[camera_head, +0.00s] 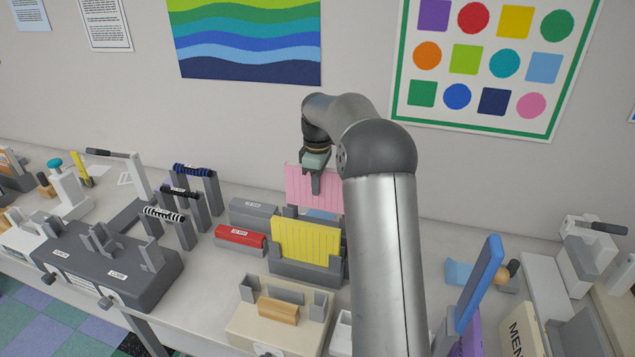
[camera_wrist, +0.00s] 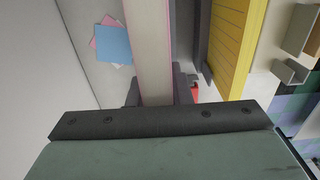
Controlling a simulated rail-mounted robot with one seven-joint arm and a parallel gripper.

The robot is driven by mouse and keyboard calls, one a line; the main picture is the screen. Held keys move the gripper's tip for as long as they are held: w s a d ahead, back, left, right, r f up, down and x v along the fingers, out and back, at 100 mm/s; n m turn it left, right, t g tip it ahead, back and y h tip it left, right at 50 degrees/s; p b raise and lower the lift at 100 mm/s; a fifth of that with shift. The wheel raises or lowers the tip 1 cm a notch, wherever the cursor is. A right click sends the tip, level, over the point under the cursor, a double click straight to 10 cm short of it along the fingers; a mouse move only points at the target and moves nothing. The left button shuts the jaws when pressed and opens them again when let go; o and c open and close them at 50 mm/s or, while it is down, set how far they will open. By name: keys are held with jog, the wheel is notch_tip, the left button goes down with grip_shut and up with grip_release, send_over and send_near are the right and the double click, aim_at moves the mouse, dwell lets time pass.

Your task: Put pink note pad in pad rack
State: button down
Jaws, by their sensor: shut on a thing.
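The pink note pad (camera_head: 328,190) is upright behind the yellow pad in the head view. My gripper (camera_head: 315,182) comes down on it from above and is shut on its upper part. In the wrist view the pink pad (camera_wrist: 148,45) runs edge-on away from my gripper (camera_wrist: 160,96), between the fingers. A grey rack (camera_head: 300,271) holds an upright yellow pad (camera_head: 306,241), just in front of the pink pad. The yellow pad also shows in the wrist view (camera_wrist: 237,40).
A red block (camera_head: 240,236) and a grey block (camera_head: 253,211) lie left of the rack. A light tray with a wooden block (camera_head: 278,311) stands in front. Blue and pink sheets (camera_wrist: 113,44) lie on the table near the wall. Posts with coils (camera_head: 193,170) stand farther left.

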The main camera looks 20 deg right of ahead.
aim_at(318, 207)
jog(key=shift+f+b, duration=1.8)
jog(key=shift+f, duration=1.55)
jog(key=c, duration=1.3)
grip_release()
jog(key=shift+o, duration=0.2)
jog(key=shift+r, duration=0.1)
notch_tip(318, 207, up, 16)
jog(key=shift+r, duration=0.7)
